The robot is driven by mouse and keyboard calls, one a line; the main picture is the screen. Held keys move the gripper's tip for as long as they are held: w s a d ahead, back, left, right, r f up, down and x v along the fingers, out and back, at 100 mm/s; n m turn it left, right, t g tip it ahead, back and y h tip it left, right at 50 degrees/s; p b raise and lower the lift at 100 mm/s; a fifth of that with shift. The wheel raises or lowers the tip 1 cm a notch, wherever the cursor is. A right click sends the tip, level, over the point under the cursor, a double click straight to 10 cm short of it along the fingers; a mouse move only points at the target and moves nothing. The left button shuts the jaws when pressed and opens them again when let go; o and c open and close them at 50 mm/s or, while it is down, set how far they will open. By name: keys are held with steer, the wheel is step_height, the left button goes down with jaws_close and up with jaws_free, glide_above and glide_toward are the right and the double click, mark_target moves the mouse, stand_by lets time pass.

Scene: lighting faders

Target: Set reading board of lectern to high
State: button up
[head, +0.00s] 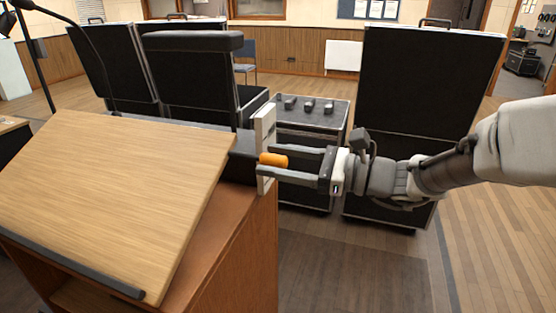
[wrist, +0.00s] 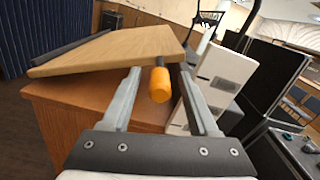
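The lectern (head: 232,262) stands at the left in the head view. Its wooden reading board (head: 115,180) is tilted, with a dark ledge along the lower edge. An orange cylindrical knob (head: 273,160) sticks out at the lectern's right side, by a pale upright plate (head: 265,130). My gripper (head: 285,165) reaches in from the right with its fingers apart, around the knob's level. In the wrist view the knob (wrist: 160,85) lies between the two open fingers, with a gap visible on each side. The board (wrist: 115,50) shows beyond it. The plate's marks are too small to read.
Black flight cases (head: 425,100) stand behind and right of the lectern. A low case (head: 310,112) with several small dark items on top sits between them. A thin dark microphone stand (head: 75,30) rises at the left. The wooden floor at the right (head: 490,240) is clear.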

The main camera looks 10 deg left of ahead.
stand_by(0.3)
steer(key=s+d+p, duration=0.1)
steer(key=d+p, duration=0.1)
steer(key=d, duration=1.5)
steer(key=shift+s+d, duration=0.15)
steer(key=shift+d, duration=0.05)
